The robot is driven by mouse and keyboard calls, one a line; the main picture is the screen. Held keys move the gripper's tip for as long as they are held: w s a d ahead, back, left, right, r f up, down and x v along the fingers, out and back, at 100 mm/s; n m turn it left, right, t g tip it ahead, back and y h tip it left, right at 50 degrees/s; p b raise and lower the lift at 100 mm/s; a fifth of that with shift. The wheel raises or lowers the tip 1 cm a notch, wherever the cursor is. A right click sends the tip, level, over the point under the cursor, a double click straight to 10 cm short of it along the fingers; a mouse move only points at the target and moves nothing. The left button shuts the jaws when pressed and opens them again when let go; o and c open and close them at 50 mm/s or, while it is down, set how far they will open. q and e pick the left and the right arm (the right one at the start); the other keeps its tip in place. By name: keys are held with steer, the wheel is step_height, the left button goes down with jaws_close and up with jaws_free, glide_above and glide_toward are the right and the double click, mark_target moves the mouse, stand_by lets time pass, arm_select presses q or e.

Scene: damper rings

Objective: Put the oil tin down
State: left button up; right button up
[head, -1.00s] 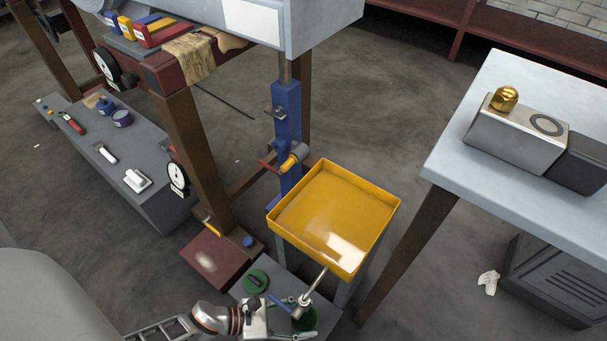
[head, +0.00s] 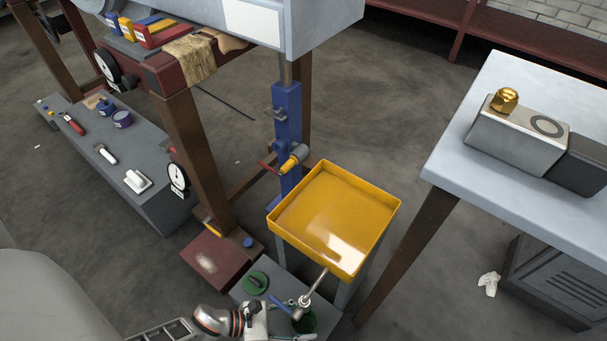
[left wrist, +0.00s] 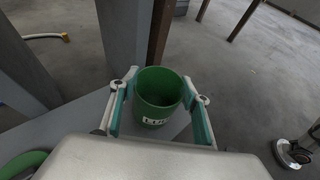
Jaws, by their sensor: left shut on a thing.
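The oil tin is a green, open-topped can with a white label, seen in the left wrist view (left wrist: 158,96). It stands upright between the two fingers of my left gripper (left wrist: 160,108), which is shut on it. In the head view the tin (head: 306,322) shows only in part at the bottom, behind my left gripper (head: 291,318) and a metal pipe. It is over the low grey surface (head: 240,292); I cannot tell whether its base touches. My right gripper is not in view.
A yellow tray (head: 330,215) stands just above and right of the tin, with a metal pipe (head: 314,284) at its near corner. A round green item (head: 256,283) lies left of the tin on the grey surface. A dark red block (head: 208,260) is further left.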

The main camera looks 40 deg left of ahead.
arm_select(q)
steer(key=shift+f, duration=0.2)
steer(key=o, duration=1.3)
steer(key=v, duration=1.2)
jaws_close()
